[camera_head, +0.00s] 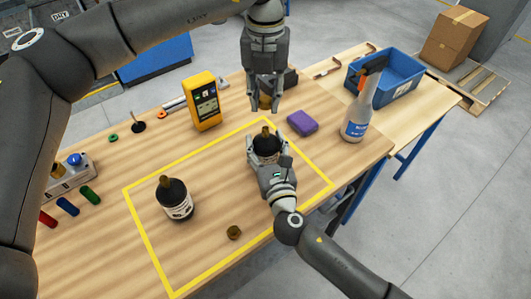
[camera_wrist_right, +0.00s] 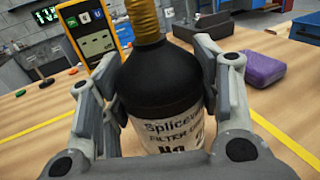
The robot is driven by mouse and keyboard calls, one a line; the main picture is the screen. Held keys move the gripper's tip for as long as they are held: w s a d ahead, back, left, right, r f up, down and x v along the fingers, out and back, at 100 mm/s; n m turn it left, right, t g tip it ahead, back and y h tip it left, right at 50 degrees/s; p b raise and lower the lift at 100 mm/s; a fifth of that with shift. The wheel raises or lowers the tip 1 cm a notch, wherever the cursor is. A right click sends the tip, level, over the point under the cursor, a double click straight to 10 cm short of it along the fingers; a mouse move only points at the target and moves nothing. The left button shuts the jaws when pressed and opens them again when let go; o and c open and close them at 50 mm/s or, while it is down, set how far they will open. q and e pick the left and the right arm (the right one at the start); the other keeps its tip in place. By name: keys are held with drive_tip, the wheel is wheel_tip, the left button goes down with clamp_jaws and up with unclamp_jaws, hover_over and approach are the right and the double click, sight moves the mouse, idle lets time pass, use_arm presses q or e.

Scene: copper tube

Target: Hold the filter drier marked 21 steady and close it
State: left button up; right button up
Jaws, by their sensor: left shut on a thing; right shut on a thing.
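A black filter drier (camera_head: 266,144) with a white label and a brass neck stands inside the yellow outline. It fills the middle of the right wrist view (camera_wrist_right: 160,85), where its number is cut off. My right gripper (camera_head: 266,152) is shut around its body, a finger on each side. My left gripper (camera_head: 265,103) is above and behind it, pointing down, shut on a small brass cap (camera_head: 265,101) mostly hidden by the fingers. A second black filter drier (camera_head: 176,200) stands at left with its brass neck showing; its number is unreadable. Another brass cap (camera_head: 234,232) lies near the front.
A yellow meter (camera_head: 202,102) stands behind the outline. A blue crate (camera_head: 397,82) sits on the far table. The outline's middle, between the two driers, is clear.

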sight(265, 127)
use_arm(q)
drive_tip(key=shift+f, duration=2.5)
drive_tip(key=shift+f, duration=0.85)
drive_tip(key=shift+f, duration=0.55)
